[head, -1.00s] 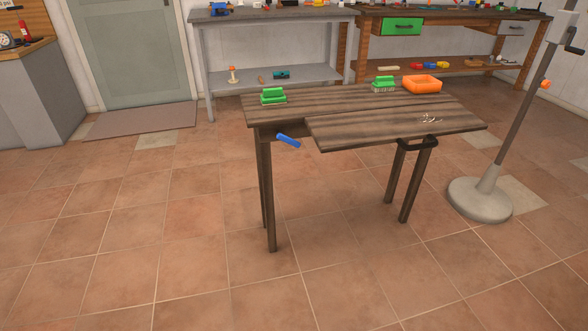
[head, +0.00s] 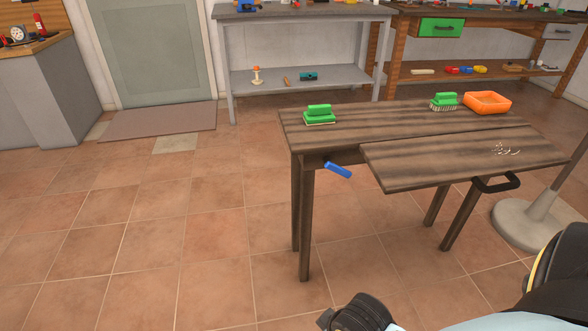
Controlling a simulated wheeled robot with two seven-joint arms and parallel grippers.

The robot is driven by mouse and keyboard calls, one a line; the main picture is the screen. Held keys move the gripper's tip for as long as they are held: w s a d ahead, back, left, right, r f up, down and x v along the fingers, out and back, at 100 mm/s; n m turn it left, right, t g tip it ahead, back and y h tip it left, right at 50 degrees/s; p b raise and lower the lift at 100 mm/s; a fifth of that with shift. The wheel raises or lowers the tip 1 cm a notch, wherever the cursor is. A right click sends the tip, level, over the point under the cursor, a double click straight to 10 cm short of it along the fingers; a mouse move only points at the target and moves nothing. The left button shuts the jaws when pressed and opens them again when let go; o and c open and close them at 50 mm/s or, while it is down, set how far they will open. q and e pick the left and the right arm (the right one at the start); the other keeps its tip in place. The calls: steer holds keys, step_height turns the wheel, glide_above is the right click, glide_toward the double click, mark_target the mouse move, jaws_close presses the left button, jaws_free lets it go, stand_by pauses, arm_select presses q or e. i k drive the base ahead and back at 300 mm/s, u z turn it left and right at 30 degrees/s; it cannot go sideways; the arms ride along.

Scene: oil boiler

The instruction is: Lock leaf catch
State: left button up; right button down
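A dark wooden table (head: 400,128) stands ahead of me. Its front leaf (head: 430,167) is out along the near side, roughly level with the top; I cannot tell if it is exactly flush. A blue lever (head: 338,170), seemingly the leaf catch, sticks out under the table's front left edge, left of the leaf, tilted down to the right. A black handle (head: 497,184) hangs at the leaf's near right edge. Parts of my arms show at the bottom and lower right, well short of the table. Neither gripper can be made out.
Green brushes (head: 319,115) (head: 444,101) and an orange tray (head: 487,102) are on the table. Pale crumbs (head: 505,150) lie on the leaf. A stand with a round base (head: 525,225) is close at right. A grey shelf bench (head: 300,75) stands behind. Floor at left is clear.

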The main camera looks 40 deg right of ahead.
mark_target(330, 165)
steer(key=z, duration=0.35)
steer(key=i, duration=0.9)
steer(key=z, duration=0.55)
